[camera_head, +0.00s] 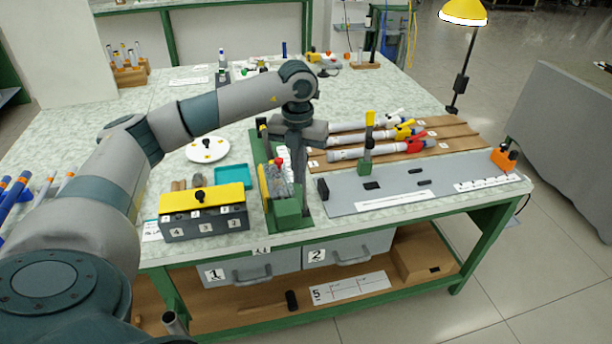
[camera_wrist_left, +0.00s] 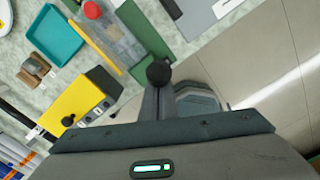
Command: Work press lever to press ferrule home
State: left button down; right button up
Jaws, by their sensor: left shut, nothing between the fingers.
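The press (camera_head: 288,212) is a green fixture at the bench's front edge, with a clear guard, a red knob (camera_head: 279,161) and a yellow bar (camera_head: 264,184). It also shows in the left wrist view as a green base (camera_wrist_left: 142,28) with the clear guard. My left gripper (camera_head: 299,182) points down beside the press's right side, its fingers shut and empty. In the left wrist view a black ball knob (camera_wrist_left: 158,72), which looks like the lever's end, sits at the tips of the shut fingers (camera_wrist_left: 156,92); I cannot tell whether they touch. The ferrule cannot be made out. My right gripper is not in view.
A yellow-topped grey box (camera_head: 205,222) and a teal tray (camera_head: 234,177) stand left of the press. A grey plate (camera_head: 440,184) with a green post (camera_head: 366,150) lies to the right. Behind it, white tubes with coloured clips lie on a brown board (camera_head: 462,128).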

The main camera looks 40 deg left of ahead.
pick_arm(q)
jog(key=shift+w+a+f+b, duration=0.2)
jog(key=shift+w+a, duration=0.55)
jog(key=shift+a, duration=0.25)
jog(key=shift+w+a+f+b, duration=0.15)
jog(key=shift+w+a+f, duration=0.05)
jog(key=shift+w+a, duration=0.7)
jog(key=shift+w+a+f+b, duration=0.2)
jog(key=shift+w+a, duration=0.45)
jog(key=shift+a, duration=0.45)
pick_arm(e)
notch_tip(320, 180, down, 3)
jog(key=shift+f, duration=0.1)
pick_arm(q)
jog(key=shift+s+d, duration=0.3)
jog(key=shift+d, duration=0.2)
jog(key=s+d+p, duration=0.1)
jog(key=s+d, duration=0.3)
jog(key=d, duration=0.4)
jog(key=s+d+p, duration=0.2)
jog(key=s+d, duration=0.3)
jog(key=d, duration=0.3)
jog(key=shift+s+d+f, duration=0.15)
jog(key=shift+d+f, duration=0.2)
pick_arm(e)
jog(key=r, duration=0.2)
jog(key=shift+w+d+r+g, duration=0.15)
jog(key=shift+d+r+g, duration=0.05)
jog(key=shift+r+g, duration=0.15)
